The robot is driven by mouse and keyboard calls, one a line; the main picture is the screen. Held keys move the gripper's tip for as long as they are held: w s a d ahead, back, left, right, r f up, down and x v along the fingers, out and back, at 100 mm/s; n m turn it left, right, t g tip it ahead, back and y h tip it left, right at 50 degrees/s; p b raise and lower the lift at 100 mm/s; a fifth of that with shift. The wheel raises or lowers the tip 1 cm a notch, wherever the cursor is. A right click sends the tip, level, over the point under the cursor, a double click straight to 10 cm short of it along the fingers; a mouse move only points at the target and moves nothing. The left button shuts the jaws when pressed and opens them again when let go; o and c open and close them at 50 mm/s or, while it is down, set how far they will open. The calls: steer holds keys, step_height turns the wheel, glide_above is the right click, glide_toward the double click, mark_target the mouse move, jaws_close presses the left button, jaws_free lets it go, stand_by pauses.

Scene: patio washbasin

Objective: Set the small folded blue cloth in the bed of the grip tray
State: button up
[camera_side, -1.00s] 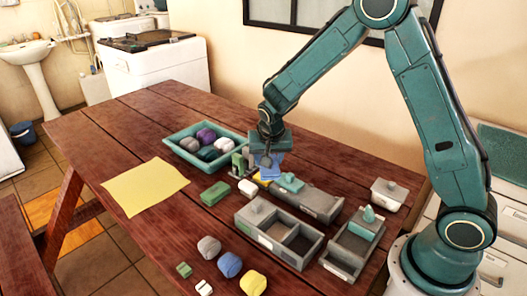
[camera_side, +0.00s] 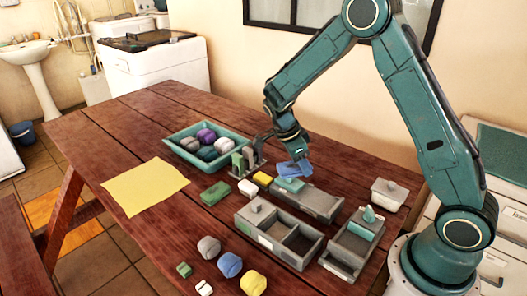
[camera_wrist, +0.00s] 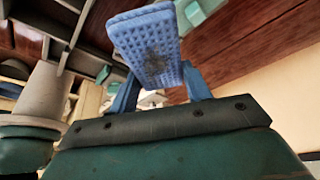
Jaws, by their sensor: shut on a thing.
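The small blue cloth (camera_side: 295,171) has a waffle texture and is held tilted in the air; it also shows in the wrist view (camera_wrist: 148,48). My gripper (camera_side: 292,158) is shut on it, with blue fingers at either side of the cloth in the wrist view (camera_wrist: 160,90). Below the cloth in the side view lies a long grey tray (camera_side: 322,204) with a teal block (camera_side: 291,185) at its left end. It may be the grip tray, but I cannot tell for certain. The cloth appears above this end, apart from the tray's bare right part.
A teal bin (camera_side: 176,151) of rolled cloths stands at the back left. A grey divided tray (camera_side: 276,241) and another grey tray (camera_side: 342,262) lie in front. A green block (camera_side: 215,193) and yellow sheet (camera_side: 146,186) lie left. A lidded white box (camera_side: 389,194) stands right.

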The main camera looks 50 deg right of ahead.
mark_target(326, 204)
steer(key=s+d+m+g+y, duration=0.1)
steer(key=s+d+m+y, duration=0.2)
steer(key=s+m, duration=0.4)
steer(key=m, duration=0.4)
steer(key=shift+d+g+y, duration=0.25)
steer(key=shift+g+y, duration=0.15)
steer(key=shift+f, duration=0.15)
steer(key=shift+f, duration=5)
steer(key=o, duration=1)
steer(key=shift+o, duration=0.2)
steer(key=shift+w+r, duration=0.1)
